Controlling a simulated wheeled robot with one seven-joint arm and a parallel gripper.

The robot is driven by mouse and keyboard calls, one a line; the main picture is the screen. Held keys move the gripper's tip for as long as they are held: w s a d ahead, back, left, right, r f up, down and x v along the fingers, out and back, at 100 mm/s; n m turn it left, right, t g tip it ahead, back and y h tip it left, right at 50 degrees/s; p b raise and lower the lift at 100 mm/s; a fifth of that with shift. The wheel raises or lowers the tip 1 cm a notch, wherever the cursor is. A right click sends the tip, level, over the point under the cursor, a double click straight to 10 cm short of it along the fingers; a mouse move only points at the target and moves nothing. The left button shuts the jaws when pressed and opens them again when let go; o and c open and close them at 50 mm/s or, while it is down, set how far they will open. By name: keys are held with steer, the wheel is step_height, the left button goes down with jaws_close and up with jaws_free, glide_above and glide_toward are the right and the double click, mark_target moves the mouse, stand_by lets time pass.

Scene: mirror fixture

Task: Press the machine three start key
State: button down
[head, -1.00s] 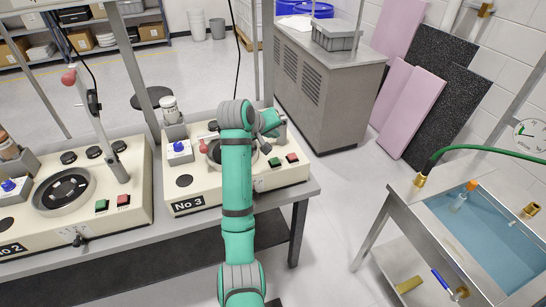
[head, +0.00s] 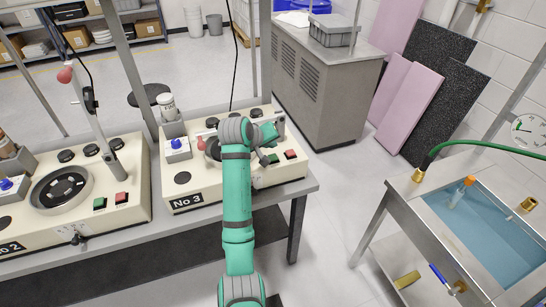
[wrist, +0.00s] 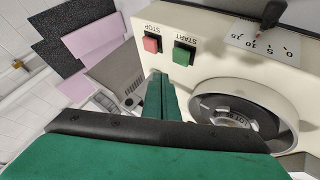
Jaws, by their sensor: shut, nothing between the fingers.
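Machine No 3 (head: 185,199) is a cream box on the bench, with its number plate on the front. Its green START key (head: 273,159) and red STOP key (head: 291,154) are at its right front; the wrist view shows the START key (wrist: 185,53) and STOP key (wrist: 151,43) with upside-down labels. My gripper (wrist: 160,76) is shut and empty. In the wrist view its green fingers end just below the two keys, apart from them in the picture; their height over the panel is unclear. In the head view my arm hides part of the machine's middle.
In the wrist view, a round grinding bowl (wrist: 245,108) and a dial plate (wrist: 262,42) lie right of the keys. Machine No 2 (head: 125,217) stands to the left. A white jar (head: 167,105) stands behind No 3. A sink (head: 480,240) is at right, across open floor.

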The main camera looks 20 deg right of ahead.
mark_target(273, 157)
step_height(273, 157, down, 2)
steer(key=shift+f, duration=0.1)
steer(key=shift+a+f, duration=0.1)
steer(key=shift+f, duration=0.15)
stand_by(0.4)
steer(key=shift+s+d, duration=0.1)
steer(key=shift+d, duration=0.1)
steer(key=shift+a, duration=0.1)
stand_by(1.2)
steer(key=shift+f, duration=0.4)
